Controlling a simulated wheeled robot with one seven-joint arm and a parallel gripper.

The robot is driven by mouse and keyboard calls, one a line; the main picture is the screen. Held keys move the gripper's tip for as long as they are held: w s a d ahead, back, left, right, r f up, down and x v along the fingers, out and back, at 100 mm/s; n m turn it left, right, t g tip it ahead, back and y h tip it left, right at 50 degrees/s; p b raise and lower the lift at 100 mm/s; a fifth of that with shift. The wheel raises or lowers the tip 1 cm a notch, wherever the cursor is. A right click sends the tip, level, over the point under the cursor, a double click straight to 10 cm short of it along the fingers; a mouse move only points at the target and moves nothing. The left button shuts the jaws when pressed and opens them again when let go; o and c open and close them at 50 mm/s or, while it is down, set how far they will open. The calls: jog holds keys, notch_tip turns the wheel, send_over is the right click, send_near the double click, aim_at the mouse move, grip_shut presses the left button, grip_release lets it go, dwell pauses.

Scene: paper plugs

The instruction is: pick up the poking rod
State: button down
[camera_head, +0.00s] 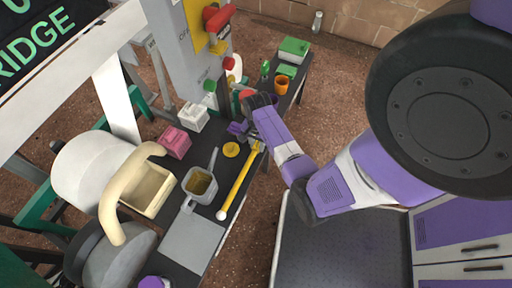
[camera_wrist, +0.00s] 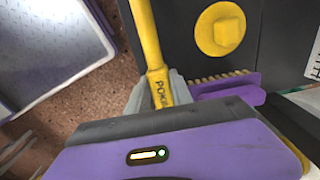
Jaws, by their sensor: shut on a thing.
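The poking rod (camera_head: 238,182) is a long yellow rod with a white ball tip at its near end. It lies at a slant along the right side of the dark table. In the wrist view the rod (camera_wrist: 148,38) runs down from the top edge, and part of its black lettering shows. My gripper (camera_head: 256,139) is at the rod's far end. In the wrist view my gripper (camera_wrist: 158,92) has its grey fingers on both sides of the lettered part, shut on it. My purple gripper body hides the rod's end. I cannot tell whether the rod is clear of the table.
A purple brush (camera_wrist: 226,88) lies close beside my gripper. A yellow round lid (camera_head: 231,149) and a grey pot (camera_head: 199,188) are left of the rod. A pink box (camera_head: 174,142) and an orange cup (camera_head: 282,86) stand farther off. Right of the table is brown floor.

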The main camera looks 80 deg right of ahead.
notch_tip(320, 180, up, 19)
jog(key=p, duration=0.4)
jog(key=shift+f, duration=0.15)
dwell(0.6)
